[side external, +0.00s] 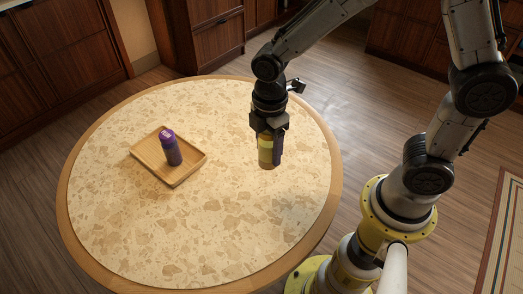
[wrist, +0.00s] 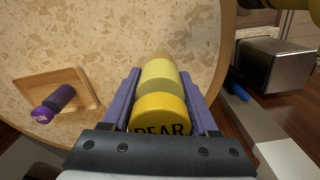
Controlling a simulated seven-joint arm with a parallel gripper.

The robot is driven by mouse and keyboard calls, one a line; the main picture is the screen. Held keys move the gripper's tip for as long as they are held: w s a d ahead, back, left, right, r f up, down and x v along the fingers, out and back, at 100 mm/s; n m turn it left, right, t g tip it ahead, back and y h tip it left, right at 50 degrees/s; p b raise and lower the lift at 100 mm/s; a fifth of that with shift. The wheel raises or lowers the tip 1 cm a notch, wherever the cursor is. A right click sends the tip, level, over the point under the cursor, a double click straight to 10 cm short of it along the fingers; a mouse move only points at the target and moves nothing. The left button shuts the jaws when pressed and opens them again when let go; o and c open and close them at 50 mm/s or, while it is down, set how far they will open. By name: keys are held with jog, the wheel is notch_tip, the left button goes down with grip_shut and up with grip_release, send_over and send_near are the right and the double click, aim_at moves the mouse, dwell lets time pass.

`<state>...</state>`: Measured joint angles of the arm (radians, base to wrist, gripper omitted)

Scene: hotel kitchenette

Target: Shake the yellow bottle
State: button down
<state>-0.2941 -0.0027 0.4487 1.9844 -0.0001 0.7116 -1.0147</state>
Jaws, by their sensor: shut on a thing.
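The yellow bottle (side external: 265,150) is between the fingers of my gripper (side external: 271,148), upright over the right part of the round table (side external: 215,220). In the wrist view the yellow bottle (wrist: 160,102) shows its darker yellow cap end with dark letters reading "PEAR". The two purple-blue fingers of my gripper (wrist: 163,100) press on it from both sides, so my gripper is shut on it. I cannot tell for sure whether its base touches the table.
A purple bottle (side external: 172,149) stands on a wooden tray (side external: 186,173) on the left part of the table. The tray (wrist: 75,78) and purple bottle (wrist: 56,101) also show in the wrist view. The table's front and middle are clear.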

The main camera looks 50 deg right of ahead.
jog(key=shift+r, duration=0.9)
